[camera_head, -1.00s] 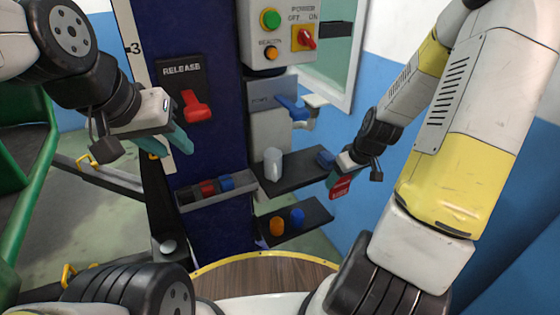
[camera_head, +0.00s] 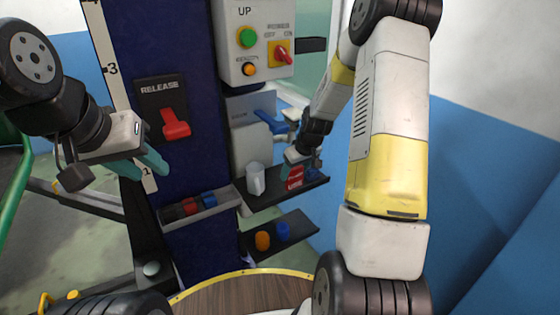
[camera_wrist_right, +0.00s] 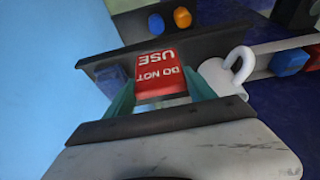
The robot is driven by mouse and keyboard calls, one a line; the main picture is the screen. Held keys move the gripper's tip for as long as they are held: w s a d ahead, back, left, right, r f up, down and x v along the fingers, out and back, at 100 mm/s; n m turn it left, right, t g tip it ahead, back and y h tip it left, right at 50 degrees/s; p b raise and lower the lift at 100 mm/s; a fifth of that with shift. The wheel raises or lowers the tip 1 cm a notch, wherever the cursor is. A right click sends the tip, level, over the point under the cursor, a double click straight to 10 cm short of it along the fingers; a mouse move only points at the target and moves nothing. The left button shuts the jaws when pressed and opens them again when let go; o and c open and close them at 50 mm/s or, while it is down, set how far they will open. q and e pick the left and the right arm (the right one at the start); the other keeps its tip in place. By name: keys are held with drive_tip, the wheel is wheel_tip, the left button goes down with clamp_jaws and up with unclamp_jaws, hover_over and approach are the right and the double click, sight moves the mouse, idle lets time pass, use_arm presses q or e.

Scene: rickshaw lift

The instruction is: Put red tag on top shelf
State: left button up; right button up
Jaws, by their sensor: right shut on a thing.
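The red tag (camera_head: 295,178) with white lettering is between the fingers of my right gripper (camera_head: 290,166), which is shut on it. In the right wrist view the tag (camera_wrist_right: 158,76) reads "DO NOT USE", upside down, between the teal fingertips (camera_wrist_right: 160,100). The tag is over or at the top shelf (camera_head: 275,192), near the white mug (camera_head: 255,179); I cannot tell whether it touches the shelf. My left gripper (camera_head: 145,167) is empty, in front of the dark blue column; its teal fingers show from the side and their gap is unclear.
The lower shelf (camera_head: 300,228) holds an orange object (camera_head: 262,240) and a blue object (camera_head: 283,231). A grey tray (camera_head: 228,200) with red and blue pieces is on the column. A blue block (camera_wrist_right: 110,80) lies beside the tag. A control box (camera_head: 255,40) is above.

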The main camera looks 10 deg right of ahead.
drive_tip(key=w, duration=0.1)
drive_tip(key=w+a, duration=0.1)
drive_tip(key=w, duration=0.1)
drive_tip(key=shift+a, duration=0.1)
drive_tip(key=shift+f, duration=0.75)
drive_tip(key=shift+f, duration=0.1)
drive_tip(key=o, duration=1.4)
